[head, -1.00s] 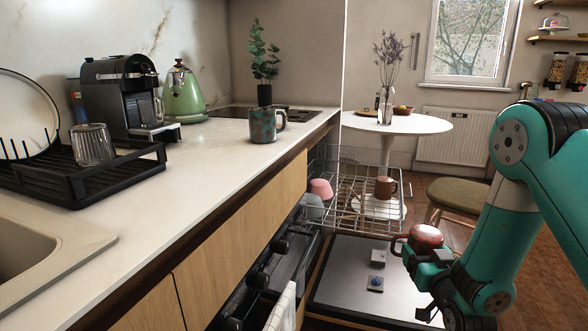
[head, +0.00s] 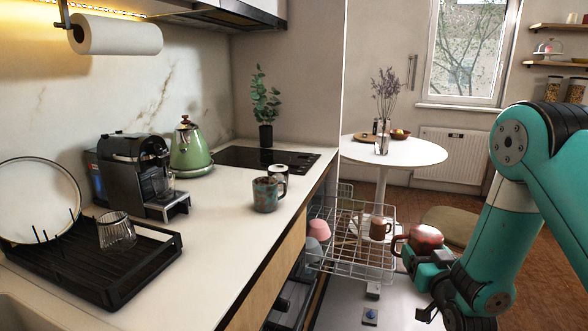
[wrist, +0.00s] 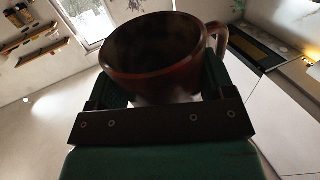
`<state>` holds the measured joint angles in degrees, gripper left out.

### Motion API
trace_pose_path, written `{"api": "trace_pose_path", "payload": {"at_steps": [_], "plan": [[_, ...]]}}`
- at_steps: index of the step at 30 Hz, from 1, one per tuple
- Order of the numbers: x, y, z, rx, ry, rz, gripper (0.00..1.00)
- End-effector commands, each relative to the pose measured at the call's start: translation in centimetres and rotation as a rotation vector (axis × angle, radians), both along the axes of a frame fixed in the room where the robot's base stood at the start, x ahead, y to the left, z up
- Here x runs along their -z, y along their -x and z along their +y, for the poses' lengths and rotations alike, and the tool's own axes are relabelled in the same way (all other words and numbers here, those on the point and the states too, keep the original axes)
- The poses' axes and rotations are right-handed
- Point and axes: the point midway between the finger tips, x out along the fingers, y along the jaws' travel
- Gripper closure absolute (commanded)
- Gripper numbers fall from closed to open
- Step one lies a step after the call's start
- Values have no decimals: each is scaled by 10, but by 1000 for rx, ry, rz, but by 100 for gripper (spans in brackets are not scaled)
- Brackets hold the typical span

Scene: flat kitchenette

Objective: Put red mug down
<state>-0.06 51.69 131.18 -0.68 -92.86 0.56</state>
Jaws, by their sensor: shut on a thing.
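The red mug (head: 426,238) is held by my gripper (head: 428,262) at the right of the head view, in front of the dishwasher rack. Its handle points left in the head view. In the wrist view the red mug (wrist: 155,58) fills the upper middle, with its open rim showing and its handle at the right. The fingers of my gripper (wrist: 158,95) are shut on the mug from both sides. The mug is clear of the counter (head: 215,225).
A pulled-out dishwasher rack (head: 350,265) holds a brown mug (head: 380,228) and a pink cup (head: 318,230). On the counter stand a patterned mug (head: 266,194), a green kettle (head: 190,150), a coffee machine (head: 130,165) and a black dish rack (head: 105,270). The counter's front middle is clear.

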Motion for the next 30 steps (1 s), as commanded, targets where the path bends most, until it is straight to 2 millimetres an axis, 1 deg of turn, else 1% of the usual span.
{"api": "trace_pose_path", "payload": {"at_steps": [1,3,5,8,11,12,15,18,22,30], "plan": [[-14,0,0,0,0,-1,62],[-17,0,0,0,0,-1,62],[-16,1,0,0,0,1,62],[0,5,0,0,0,6,62],[29,15,0,0,0,9,62],[41,21,0,0,0,9,62],[69,35,0,0,0,9,62],[89,49,0,1,0,6,62],[104,60,0,-1,0,3,62],[106,62,0,1,0,1,62]]}}
